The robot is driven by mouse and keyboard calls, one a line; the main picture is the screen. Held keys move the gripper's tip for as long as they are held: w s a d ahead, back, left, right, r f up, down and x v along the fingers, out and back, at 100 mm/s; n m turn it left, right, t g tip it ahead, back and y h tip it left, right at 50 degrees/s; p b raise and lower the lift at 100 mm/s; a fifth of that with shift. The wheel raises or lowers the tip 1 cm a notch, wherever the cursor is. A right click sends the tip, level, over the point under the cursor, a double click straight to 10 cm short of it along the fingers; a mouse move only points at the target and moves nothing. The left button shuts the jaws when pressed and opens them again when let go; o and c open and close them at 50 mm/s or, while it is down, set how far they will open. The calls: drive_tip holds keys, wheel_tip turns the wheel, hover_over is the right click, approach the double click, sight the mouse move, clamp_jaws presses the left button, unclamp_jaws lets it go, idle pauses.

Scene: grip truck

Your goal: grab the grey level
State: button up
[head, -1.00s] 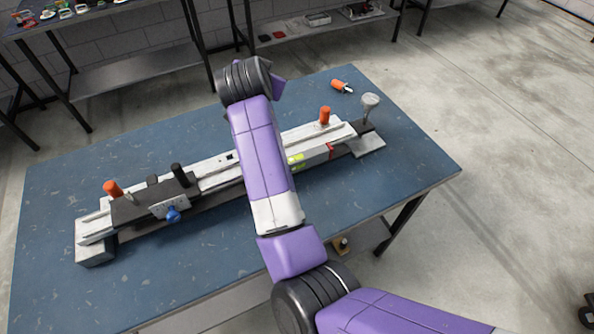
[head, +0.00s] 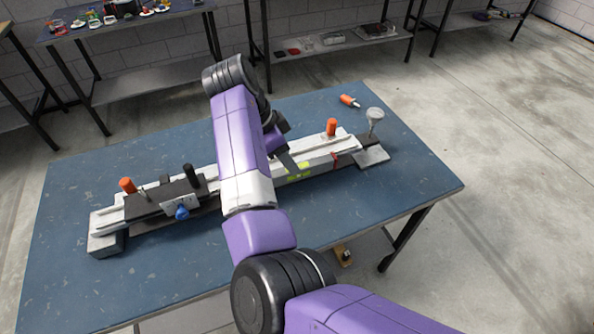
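The grey level (head: 319,166), a pale bar with yellow-green vials, lies along the long clamping fixture (head: 110,219) on the blue table. My arm crosses in front of the fixture and hides its middle, so the level's left end cannot be made out. My gripper (head: 287,161) shows partly from behind my arm as a dark shape, pointing down close to the level's vials. I cannot tell whether it touches the level, or whether its fingers are open or shut.
The fixture carries orange knobs (head: 331,127), a black knob (head: 188,172) and a blue knob (head: 182,212). An orange-handled tool (head: 349,101) and a grey funnel-shaped piece (head: 375,115) are at the far right. The blue table (head: 385,220) is clear at the front right.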

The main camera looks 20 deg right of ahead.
drive_tip(key=p+x, duration=0.1)
drive_tip(key=x, duration=0.4)
drive_tip(key=shift+s, duration=0.15)
drive_tip(key=shift+r, duration=0.1)
clamp_jaws()
